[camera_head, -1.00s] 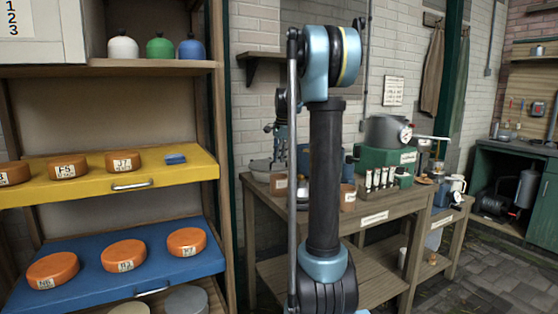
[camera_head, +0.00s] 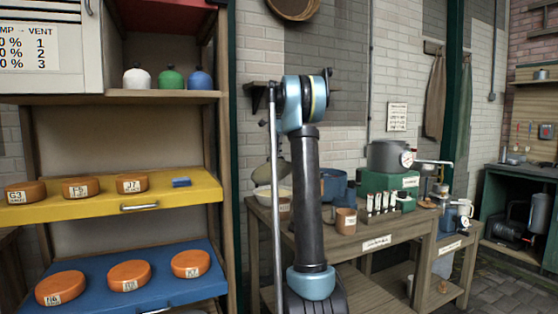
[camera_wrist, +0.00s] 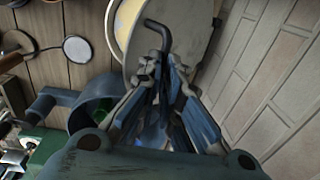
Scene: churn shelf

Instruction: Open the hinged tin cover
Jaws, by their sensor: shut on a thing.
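The round grey tin cover (camera_wrist: 193,35) fills the top middle of the wrist view, with a dark bent handle (camera_wrist: 154,24) in front of it. My gripper (camera_wrist: 160,75) is shut on this handle. In the head view a grey disc, which looks like the cover (camera_head: 271,171), stands tilted up above a pale round tin (camera_head: 264,191) at the bench's left end. My arm hides part of both, and the gripper is not clear there. The hinge is hidden.
A blue pot (camera_head: 333,184), a brown mug (camera_head: 346,221), a vial rack (camera_head: 382,202) and a grey pot on a green box (camera_head: 388,156) stand to the right on the bench (camera_head: 350,243). A shelf with orange discs on a yellow tray (camera_head: 100,205) is at left. A brick wall (camera_wrist: 275,75) is close in the wrist view.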

